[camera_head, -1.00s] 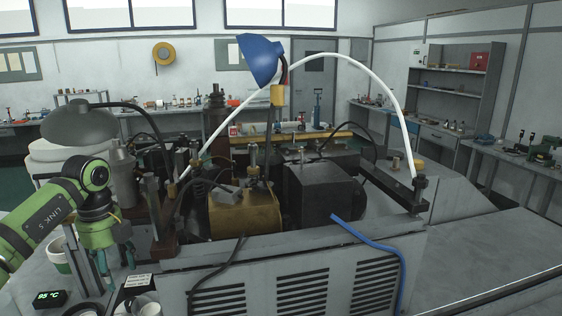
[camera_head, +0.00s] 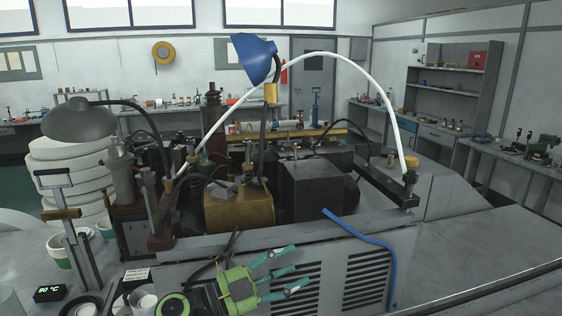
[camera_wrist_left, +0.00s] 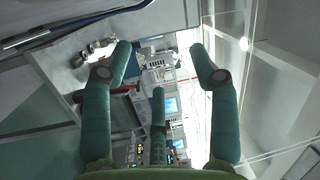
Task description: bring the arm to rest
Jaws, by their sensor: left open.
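My left gripper (camera_head: 284,274) shows at the bottom middle of the head view, in front of the vented grey side of the machine (camera_head: 240,243). Its teal fingers are spread and point to the right, with nothing between them. In the left wrist view the open fingers (camera_wrist_left: 160,72) frame only distant room fittings, walls and windows. Most of my left arm behind the gripper is out of the picture. My right gripper is not in view.
A press stand (camera_head: 75,240) and white-and-green cups (camera_head: 60,248) stand at the left. A temperature display (camera_head: 49,293) reading 90 °C sits at the lower left. A blue hose (camera_head: 372,240) hangs over the machine's front. The grey surface (camera_head: 480,255) at right is clear.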

